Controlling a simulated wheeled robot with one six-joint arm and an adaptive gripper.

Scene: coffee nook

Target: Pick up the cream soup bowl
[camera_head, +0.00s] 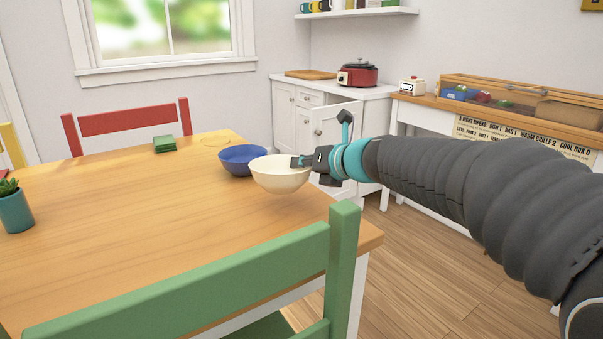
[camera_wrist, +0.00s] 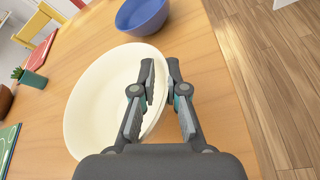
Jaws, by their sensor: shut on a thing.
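The cream soup bowl (camera_head: 281,178) is at the right edge of the wooden table, upright or nearly so. My gripper (camera_head: 300,162) reaches it from the right and is shut on its right rim. In the wrist view, the cream bowl (camera_wrist: 95,95) fills the middle left. One finger of my gripper (camera_wrist: 161,88) is inside the bowl and the other is outside, with the rim between them. I cannot tell whether the bowl touches the table or is slightly above it.
A blue bowl (camera_head: 240,160) stands just behind and left of the cream bowl. A green chair (camera_head: 240,262) is in front of the table. Green coasters (camera_head: 165,144) and a potted plant (camera_head: 15,210) are farther left. The table's middle (camera_head: 120,200) is clear.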

